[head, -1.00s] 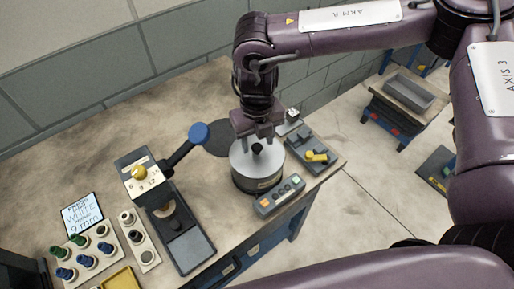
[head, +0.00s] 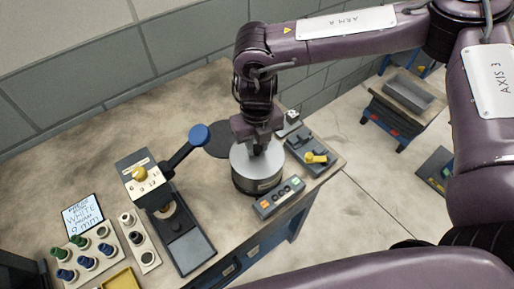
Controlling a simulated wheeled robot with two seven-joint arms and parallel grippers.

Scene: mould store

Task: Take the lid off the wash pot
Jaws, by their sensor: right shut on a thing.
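The wash pot (head: 257,184) is a dark round pot near the right end of the workbench. Its grey round lid (head: 243,161) sits on top of the pot. My right gripper (head: 258,147) comes down from above and is shut on the lid's dark knob, which its fingers mostly hide. I cannot see a gap between lid and pot. My left gripper is not in view.
A dark round mat (head: 220,139) lies bare behind the pot. A button box (head: 279,196) stands close in front of the pot. A dark tray (head: 311,154) with a yellow item is to its right. A blue-ended lever (head: 199,134) rises at left.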

